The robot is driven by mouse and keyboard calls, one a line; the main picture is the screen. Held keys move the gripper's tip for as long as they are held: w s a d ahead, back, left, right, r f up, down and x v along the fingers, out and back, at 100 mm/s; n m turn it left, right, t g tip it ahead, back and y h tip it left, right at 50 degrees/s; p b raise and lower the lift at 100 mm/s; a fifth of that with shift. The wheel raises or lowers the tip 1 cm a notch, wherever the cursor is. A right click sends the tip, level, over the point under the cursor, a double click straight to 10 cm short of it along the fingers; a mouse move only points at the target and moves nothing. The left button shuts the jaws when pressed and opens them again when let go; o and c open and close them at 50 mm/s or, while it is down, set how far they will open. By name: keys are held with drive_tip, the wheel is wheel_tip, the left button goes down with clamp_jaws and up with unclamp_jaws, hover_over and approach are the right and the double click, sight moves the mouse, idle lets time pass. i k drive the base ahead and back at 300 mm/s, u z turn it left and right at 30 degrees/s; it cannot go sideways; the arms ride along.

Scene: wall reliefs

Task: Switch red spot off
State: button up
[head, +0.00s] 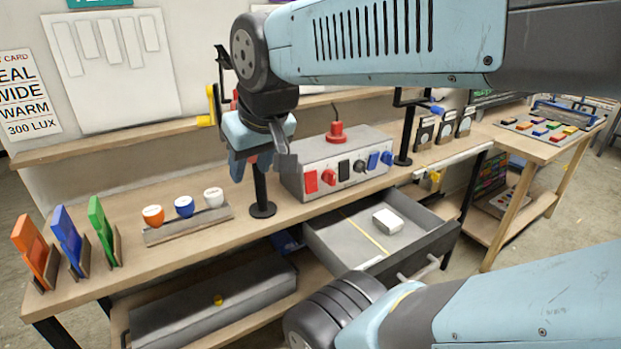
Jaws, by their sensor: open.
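A grey control box (345,170) stands on the workbench. Its sloped front carries a red switch (311,181), a red knob (328,177), a black switch (344,170), a black knob (359,166), a blue switch (373,161) and a blue knob (386,158). A red button-like piece (336,133) sits on top. Whether the red switch is on or off cannot be told. A black stand (262,208) is left of the box; its upper part is mostly hidden behind my gripper (264,166). My gripper is open, pointing down, left of the box and apart from it.
An open drawer (345,250) with a white block (388,221) juts out below the box. Orange, blue and white cups (184,207) and coloured upright panels (66,238) stand left. A second black stand (407,130) is right of the box.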

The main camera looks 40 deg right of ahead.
sight(312, 184)
drive_tip(key=u, duration=0.8)
drive_tip(key=i, duration=0.1)
drive_tip(key=z, duration=2.85)
drive_tip(key=k, duration=0.9)
drive_tip(key=u, duration=0.7)
drive_tip(key=i, duration=1)
drive_tip(key=u, duration=0.1)
